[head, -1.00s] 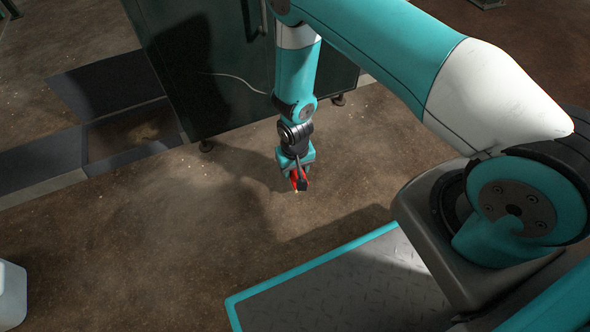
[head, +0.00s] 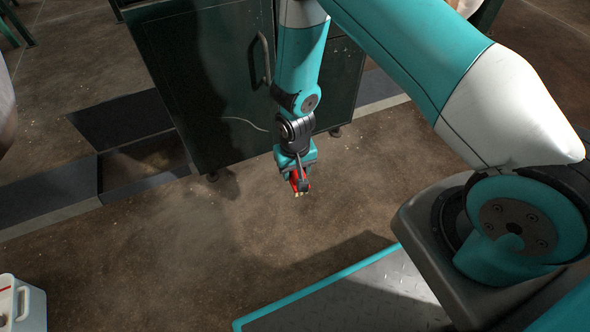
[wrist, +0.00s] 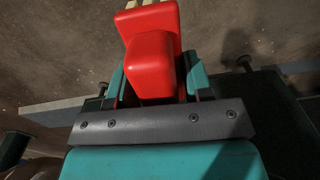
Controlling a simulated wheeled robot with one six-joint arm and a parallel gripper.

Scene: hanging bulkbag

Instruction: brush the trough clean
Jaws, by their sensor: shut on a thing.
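My gripper (head: 299,178) hangs low over the brown floor, in front of the dark green cabinet. It is shut on a red brush (wrist: 152,62), whose pale bristles show at the top of the wrist view. In the head view the brush (head: 298,187) is small and partly hidden by the jaws. The trough (head: 118,191) appears to be the low, dark channel at the left, well apart from the brush. Brownish residue (head: 155,161) seems to lie in its shaded section beside the cabinet.
The dark green cabinet (head: 225,145) stands on short feet behind my gripper, with a handle and a thin pale cable. Open floor (head: 190,250) lies between the bin and my base.

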